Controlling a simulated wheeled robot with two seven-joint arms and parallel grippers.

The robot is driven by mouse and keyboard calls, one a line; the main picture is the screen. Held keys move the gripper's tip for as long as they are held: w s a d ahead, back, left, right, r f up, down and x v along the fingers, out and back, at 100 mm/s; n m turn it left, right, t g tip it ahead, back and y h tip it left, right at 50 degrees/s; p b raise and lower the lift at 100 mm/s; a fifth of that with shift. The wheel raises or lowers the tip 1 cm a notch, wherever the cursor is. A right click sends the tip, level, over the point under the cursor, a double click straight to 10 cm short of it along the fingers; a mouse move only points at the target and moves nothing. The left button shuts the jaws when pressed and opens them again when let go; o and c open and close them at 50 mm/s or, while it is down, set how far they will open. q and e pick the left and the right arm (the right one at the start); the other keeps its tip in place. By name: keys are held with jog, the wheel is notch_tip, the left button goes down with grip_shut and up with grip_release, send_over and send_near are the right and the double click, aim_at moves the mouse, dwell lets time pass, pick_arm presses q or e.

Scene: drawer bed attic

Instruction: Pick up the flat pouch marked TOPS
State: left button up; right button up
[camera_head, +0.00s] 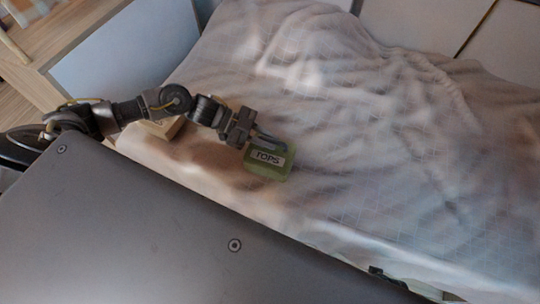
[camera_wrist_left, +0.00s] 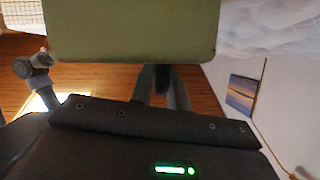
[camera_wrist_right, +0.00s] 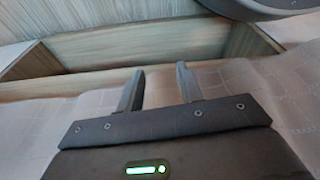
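The flat green pouch (camera_head: 281,171) has a pale label reading TOPS, seen in the head view over the near part of the bed. My left gripper (camera_head: 268,142) is shut on the pouch's upper edge. In the left wrist view the pouch (camera_wrist_left: 130,30) fills the top middle and hides the fingertips; floor and wall show past it, so it appears held clear of the bed. My right gripper (camera_wrist_right: 160,80) is open and empty in the right wrist view, with light fabric and a wooden edge beyond its fingers.
The bed (camera_head: 400,150) has a rumpled pale checked cover and is mostly free. A wooden drawer unit (camera_head: 60,50) stands at the upper left. A light wooden piece (camera_head: 160,128) shows under my left arm. A wooden board (camera_wrist_right: 120,45) runs across the right wrist view.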

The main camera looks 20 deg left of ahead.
pick_arm(q)
grip_shut()
jog(key=shift+r, duration=0.1)
pick_arm(e)
jog(key=shift+w+r, duration=0.1)
